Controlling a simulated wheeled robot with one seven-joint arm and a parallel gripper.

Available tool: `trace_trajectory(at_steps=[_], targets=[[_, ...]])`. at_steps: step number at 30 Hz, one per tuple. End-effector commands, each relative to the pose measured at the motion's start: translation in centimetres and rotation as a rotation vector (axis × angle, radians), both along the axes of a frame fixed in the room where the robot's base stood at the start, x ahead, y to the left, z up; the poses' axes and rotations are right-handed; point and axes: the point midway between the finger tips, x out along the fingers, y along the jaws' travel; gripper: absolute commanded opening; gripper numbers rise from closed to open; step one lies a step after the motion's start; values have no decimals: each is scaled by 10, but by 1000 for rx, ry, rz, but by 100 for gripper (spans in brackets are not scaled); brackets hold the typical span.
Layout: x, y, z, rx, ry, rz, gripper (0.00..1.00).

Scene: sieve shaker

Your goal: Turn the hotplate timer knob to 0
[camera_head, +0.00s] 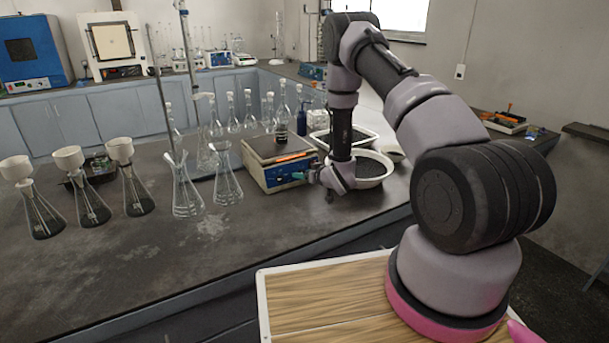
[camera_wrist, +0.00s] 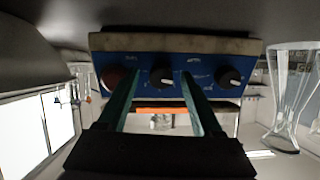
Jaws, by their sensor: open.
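The hotplate (camera_head: 278,150) is a box with a pale top and a blue front panel on the dark bench. In the wrist view its blue panel (camera_wrist: 196,88) fills the upper middle. The labels are too small to read, so I cannot tell which knob is the timer. My gripper (camera_wrist: 161,82) is open, its green fingers on either side of the middle knob; contact is unclear. In the head view my gripper (camera_head: 303,175) is at the panel's right part.
Glass flasks (camera_head: 227,184) stand just left of the hotplate, and one flask (camera_wrist: 294,95) shows at right in the wrist view. A white bowl of dark grains (camera_head: 374,180) sits right of it, partly behind my arm.

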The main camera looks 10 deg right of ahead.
Motion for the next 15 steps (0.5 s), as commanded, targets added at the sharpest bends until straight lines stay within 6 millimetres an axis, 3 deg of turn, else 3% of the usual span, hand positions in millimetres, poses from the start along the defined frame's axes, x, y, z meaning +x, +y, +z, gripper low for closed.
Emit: trace_trajectory(at_steps=[6,7,12,15], targets=[[0,0,0,0,0,0,67],[0,0,0,0,0,0,63],[0,0,0,1,0,0,0],[0,0,0,-1,0,0,0]])
